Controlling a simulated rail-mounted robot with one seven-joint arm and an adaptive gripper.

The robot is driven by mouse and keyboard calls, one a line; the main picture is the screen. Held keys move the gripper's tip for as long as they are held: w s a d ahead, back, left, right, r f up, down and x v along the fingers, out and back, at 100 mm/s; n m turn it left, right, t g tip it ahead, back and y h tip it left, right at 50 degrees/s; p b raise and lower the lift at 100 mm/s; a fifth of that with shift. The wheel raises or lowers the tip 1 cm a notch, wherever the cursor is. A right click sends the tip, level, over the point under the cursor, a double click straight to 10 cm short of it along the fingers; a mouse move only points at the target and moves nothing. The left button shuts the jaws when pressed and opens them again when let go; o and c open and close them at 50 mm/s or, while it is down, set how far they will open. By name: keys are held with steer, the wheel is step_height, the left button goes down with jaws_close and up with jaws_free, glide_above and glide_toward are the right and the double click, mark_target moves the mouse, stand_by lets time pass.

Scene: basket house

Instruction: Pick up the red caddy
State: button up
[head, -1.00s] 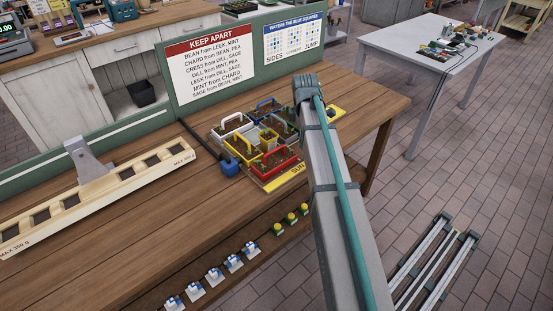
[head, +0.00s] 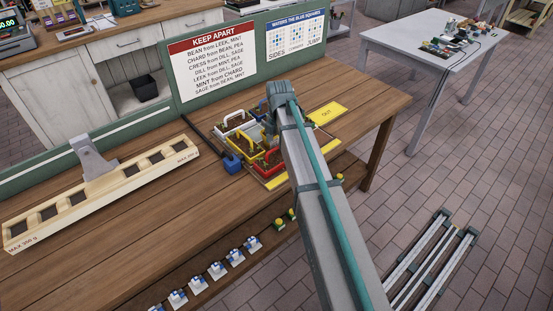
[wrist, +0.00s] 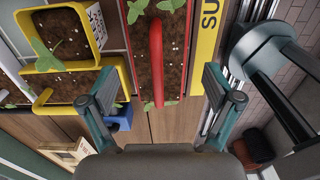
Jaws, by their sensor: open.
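The red caddy (head: 272,166) sits at the front of the group of caddies on the bench, partly hidden by my arm in the head view. In the wrist view the red caddy (wrist: 183,60) is soil-filled with small seedlings, and its red handle (wrist: 156,62) runs up the middle. My gripper (wrist: 160,88) is open and empty. Its fingers are on either side of the handle in that view, with a gap to each side; the height between them and the handle is hard to tell.
A yellow caddy (head: 246,149), a white caddy (head: 225,128) and a yellow pot (wrist: 60,70) crowd the red caddy's left. A yellow SUN strip (wrist: 207,30) borders its right. The bench's front left (head: 130,230) is clear.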

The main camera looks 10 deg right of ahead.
mark_target(278, 156)
steer(key=shift+a+f+p, duration=0.15)
steer(key=shift+f+p, duration=0.7)
steer(key=shift+f, duration=1.8)
steer(key=shift+w, duration=0.1)
steer(key=c, duration=1)
steer(key=shift+c, duration=0.7)
steer(key=shift+r, duration=0.2)
